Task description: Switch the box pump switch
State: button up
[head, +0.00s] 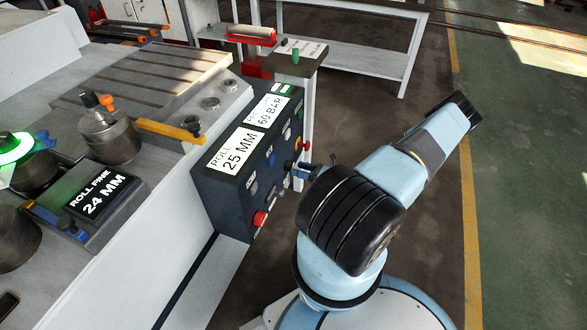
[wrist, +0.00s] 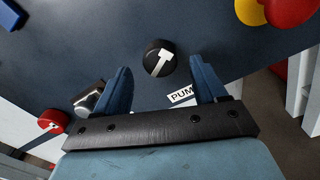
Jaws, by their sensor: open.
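The box pump switch (wrist: 160,57) is a round black knob with a white T-shaped mark, set on the dark face of the control box (head: 225,188). A partly covered white label reading "PUM" (wrist: 181,95) is beside it. My gripper (wrist: 160,67) is open, with its two blue fingers apart on either side of the knob in the wrist view. I cannot tell whether the fingers touch it. In the head view my gripper (head: 297,168) is close to the right part of the box's face, and I cannot make out the switch clearly there.
A red button (head: 260,218) sits low on the box face; a red button (wrist: 52,121) and a metal part (wrist: 89,97) show left of my fingers. Blue (wrist: 12,15), yellow (wrist: 250,12) and red (wrist: 290,11) controls are nearby. Open floor (head: 420,225) lies to the right.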

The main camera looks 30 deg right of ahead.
aim_at(292, 167)
jog(key=shift+x, duration=1.55)
jog(key=shift+c, duration=0.3)
jog(key=c, duration=0.9)
jog(key=shift+a, duration=0.25)
jog(key=shift+c, duration=0.5)
jog(key=shift+d, duration=0.15)
